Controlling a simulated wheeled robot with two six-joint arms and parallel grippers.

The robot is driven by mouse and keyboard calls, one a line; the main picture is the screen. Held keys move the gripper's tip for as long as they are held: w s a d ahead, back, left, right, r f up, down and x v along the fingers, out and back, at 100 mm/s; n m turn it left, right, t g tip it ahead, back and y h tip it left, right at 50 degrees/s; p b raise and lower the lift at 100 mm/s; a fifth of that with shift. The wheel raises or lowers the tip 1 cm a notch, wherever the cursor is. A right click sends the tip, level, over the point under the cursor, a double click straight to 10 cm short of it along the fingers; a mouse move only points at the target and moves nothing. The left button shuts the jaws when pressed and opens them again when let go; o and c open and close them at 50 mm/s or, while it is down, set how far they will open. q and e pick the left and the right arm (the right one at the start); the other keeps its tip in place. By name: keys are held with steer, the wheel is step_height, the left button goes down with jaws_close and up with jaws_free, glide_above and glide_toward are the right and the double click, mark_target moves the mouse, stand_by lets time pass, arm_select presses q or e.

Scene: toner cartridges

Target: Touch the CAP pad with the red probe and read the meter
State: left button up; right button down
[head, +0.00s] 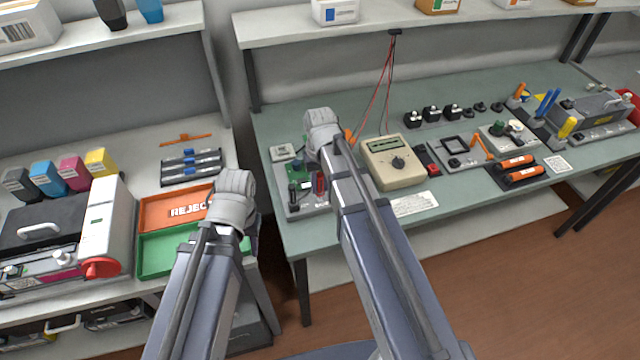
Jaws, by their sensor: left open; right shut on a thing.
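The meter (385,173) is a beige box with a dark dial and a small display, on the green bench. Its reading is too small to make out. Left of it, a grey fixture (293,208) holds a green board (296,170) and a red part; I cannot pick out the CAP pad. My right gripper (322,124) is above and behind this fixture, its fingertips hidden. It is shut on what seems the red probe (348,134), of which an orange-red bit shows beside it. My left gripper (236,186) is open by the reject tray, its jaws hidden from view.
Red leads (388,70) hang from a hook under the shelf toward the meter. An orange REJECT tray (155,211) and a green tray (150,262) lie on the left table. Several tools and fixtures fill the bench right of the meter. A gap separates the two tables.

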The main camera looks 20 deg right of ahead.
mark_target(320, 174)
arm_select(q)
steer(key=shift+f+b, duration=0.6)
steer(key=shift+f, duration=0.05)
arm_select(e)
steer(key=shift+f, duration=0.6)
stand_by(0.5)
arm_select(q)
steer(key=shift+r, duration=0.15)
arm_select(e)
steer(key=shift+r, duration=0.1)
step_height(320, 174, up, 7)
steer(key=p, duration=0.7)
arm_select(q)
step_height(320, 174, up, 7)
arm_select(e)
steer(key=shift+f, duration=0.3)
arm_select(q)
steer(key=shift+f, duration=0.25)
arm_select(e)
steer(key=shift+r, duration=0.1)
